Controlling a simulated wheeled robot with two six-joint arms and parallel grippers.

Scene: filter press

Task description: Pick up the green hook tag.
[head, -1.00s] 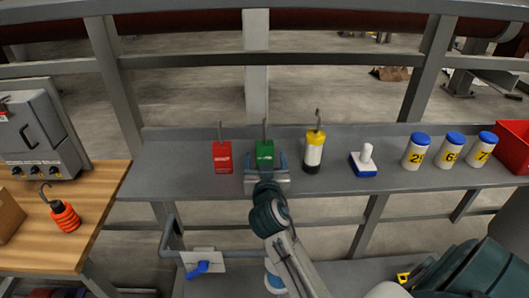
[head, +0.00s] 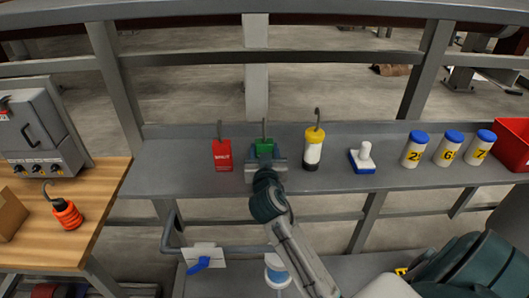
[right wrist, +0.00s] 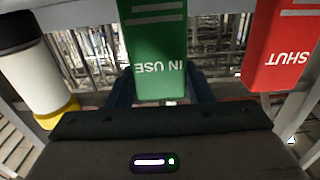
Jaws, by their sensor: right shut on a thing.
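The green hook tag (head: 264,147) with its grey hook stands upright at the shelf, between a red tag and a yellow-white-black hooked cylinder. My right gripper (head: 265,162) is shut on the green tag's lower part, which the gripper hides in the head view. In the right wrist view, the green tag (right wrist: 155,50), marked "IN USE", sits between the two dark fingers (right wrist: 160,90). I cannot tell whether the tag touches the shelf. My left gripper is not in view.
The red "SHUT" tag (head: 222,155) stands close on the left, and the yellow-topped cylinder (head: 313,150) close on the right. Farther right on the grey shelf (head: 185,180) are a blue-white stamp-like block (head: 362,160), numbered jars (head: 447,150) and a red bin (head: 513,145).

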